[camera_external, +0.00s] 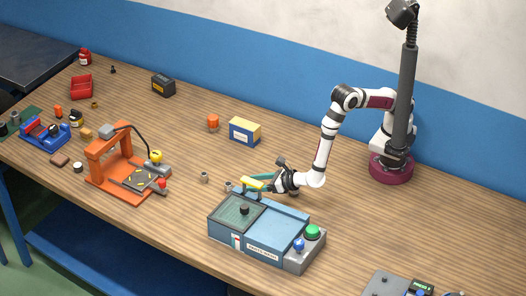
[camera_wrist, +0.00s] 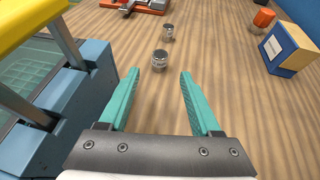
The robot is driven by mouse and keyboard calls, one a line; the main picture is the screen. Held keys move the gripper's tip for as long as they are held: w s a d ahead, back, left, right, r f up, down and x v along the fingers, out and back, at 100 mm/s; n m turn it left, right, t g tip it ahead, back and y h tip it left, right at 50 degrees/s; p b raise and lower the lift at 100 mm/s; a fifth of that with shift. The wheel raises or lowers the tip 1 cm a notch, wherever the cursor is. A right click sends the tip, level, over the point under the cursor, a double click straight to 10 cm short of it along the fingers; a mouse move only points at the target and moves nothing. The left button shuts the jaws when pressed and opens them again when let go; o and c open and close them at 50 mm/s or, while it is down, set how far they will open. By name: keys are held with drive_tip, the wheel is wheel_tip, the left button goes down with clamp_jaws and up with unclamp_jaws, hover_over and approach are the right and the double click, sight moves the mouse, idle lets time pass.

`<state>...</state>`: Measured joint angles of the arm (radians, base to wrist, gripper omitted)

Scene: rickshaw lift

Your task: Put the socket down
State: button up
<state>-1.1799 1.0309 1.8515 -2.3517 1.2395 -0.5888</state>
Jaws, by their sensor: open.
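A small metal socket (camera_wrist: 160,60) stands on the wooden table just beyond my fingertips in the wrist view. It also shows beside the blue machine in the external view (camera_external: 228,187). A second small metal cylinder (camera_wrist: 168,32) stands farther off; it is also in the external view (camera_external: 204,177). I cannot tell which is the task's socket. My gripper (camera_wrist: 160,78) is open, with nothing between its teal fingers. In the external view my gripper (camera_external: 262,181) is low behind the blue parts washer (camera_external: 258,251), partly hidden by its yellow handle (camera_external: 252,183).
The washer's blue side and yellow bar (camera_wrist: 28,20) are close on the left of the wrist view. An orange press (camera_external: 95,170) stands to the left. A blue and yellow box (camera_external: 245,130) and an orange object (camera_external: 213,123) stand behind. Bare table lies between them.

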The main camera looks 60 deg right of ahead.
drive_tip(key=shift+v, duration=1.1)
drive_tip(key=w+d+r+m+h, duration=0.3)
drive_tip(key=d+r+m, duration=0.1)
drive_tip(key=d, duration=0.2)
drive_tip(key=w+d+r+m+h, duration=0.3)
drive_tip(key=d+m, duration=0.1)
drive_tip(key=d, duration=0.3)
drive_tip(key=s+d+r+m+g+h, duration=0.25)
drive_tip(key=d+m, duration=0.35)
drive_tip(key=d, duration=0.3)
drive_tip(key=s+d+r+m+g+h, duration=0.2)
drive_tip(key=d+r+m+g, duration=0.2)
drive_tip(key=d+m, duration=0.45)
drive_tip(key=s+d+r+m+g+y, duration=0.1)
drive_tip(key=s+d+m+g+y, duration=0.1)
drive_tip(key=s+d+m+g, duration=0.35)
drive_tip(key=s+d+r+m+g+y, duration=0.1)
drive_tip(key=s+d+m+g+y, duration=0.1)
drive_tip(key=s+d+m, duration=0.5)
drive_tip(key=s+a+r+m+y, duration=0.1)
drive_tip(key=s+a+m+y, duration=0.5)
drive_tip(key=s+a+m, duration=0.2)
drive_tip(key=shift+s+a+r+t, duration=0.25)
drive_tip(key=shift+s+a+t, duration=0.05)
drive_tip(key=shift+s+a, duration=0.2)
